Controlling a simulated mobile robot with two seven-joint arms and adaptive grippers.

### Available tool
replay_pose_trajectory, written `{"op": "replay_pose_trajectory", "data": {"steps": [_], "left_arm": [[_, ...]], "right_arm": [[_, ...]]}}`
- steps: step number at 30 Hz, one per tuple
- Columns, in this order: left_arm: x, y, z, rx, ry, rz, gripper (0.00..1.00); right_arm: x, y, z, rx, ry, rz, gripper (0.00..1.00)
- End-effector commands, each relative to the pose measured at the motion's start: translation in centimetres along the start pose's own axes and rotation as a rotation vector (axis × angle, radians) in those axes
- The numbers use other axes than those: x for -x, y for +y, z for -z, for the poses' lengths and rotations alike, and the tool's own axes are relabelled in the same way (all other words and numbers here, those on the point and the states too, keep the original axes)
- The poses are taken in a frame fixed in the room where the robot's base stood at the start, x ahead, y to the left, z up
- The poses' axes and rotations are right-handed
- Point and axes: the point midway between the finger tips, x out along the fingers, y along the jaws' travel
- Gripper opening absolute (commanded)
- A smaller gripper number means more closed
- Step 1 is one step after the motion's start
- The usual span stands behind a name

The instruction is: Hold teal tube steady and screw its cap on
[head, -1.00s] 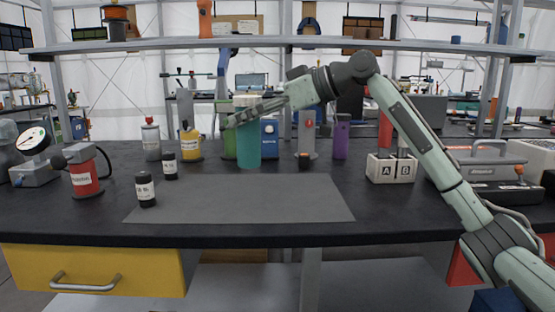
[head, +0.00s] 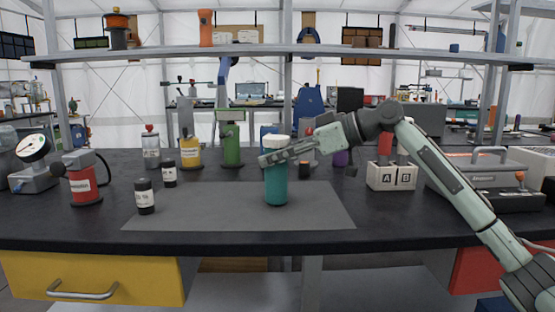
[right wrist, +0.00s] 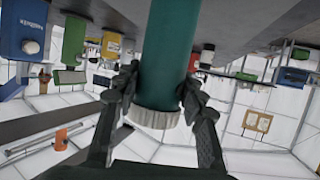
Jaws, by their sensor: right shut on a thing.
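The teal tube (head: 276,187) is upright over the grey mat, with its lower end at or just above the mat. Its white cap (head: 277,142) is on top. My right gripper (head: 280,156) reaches in from the right and is shut on the tube's upper part, just below the cap. In the right wrist view the tube (right wrist: 168,50) is upside down, with the ribbed white cap (right wrist: 155,117) at its end and my fingers (right wrist: 160,88) on both sides. How tightly the cap sits cannot be told. My left gripper is not in view.
The grey mat (head: 180,212) is mostly bare. Black jars (head: 145,197) stand at its left. Yellow (head: 190,152) and green (head: 231,143) bottles stand behind it. A white A/B block (head: 392,176) and a grey case (head: 490,185) are at right. A shelf (head: 250,49) spans above.

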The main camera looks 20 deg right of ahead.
Motion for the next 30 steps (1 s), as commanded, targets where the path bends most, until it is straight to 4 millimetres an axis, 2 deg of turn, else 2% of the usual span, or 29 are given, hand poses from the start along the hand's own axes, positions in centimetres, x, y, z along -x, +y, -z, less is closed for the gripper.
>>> {"op": "replay_pose_trajectory", "data": {"steps": [6,12,13,18,27,30], "left_arm": [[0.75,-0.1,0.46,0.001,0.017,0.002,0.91],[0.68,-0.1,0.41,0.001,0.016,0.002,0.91],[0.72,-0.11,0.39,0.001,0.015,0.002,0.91],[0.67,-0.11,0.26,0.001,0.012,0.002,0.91],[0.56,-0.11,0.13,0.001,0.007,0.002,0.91],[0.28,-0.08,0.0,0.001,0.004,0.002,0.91]], "right_arm": [[-0.12,-0.02,-0.37,0.002,0.004,-0.001,0.0],[-0.26,-0.02,-0.67,0.001,0.004,-0.001,0.0],[-0.29,-0.02,-0.74,0.001,0.002,0.0,0.42],[-0.29,-0.02,-0.73,0.001,0.001,0.0,0.61],[-0.19,-0.01,-0.49,0.001,0.002,-0.001,0.61],[0.63,0.09,-0.52,0.001,0.002,-0.003,0.61]]}}
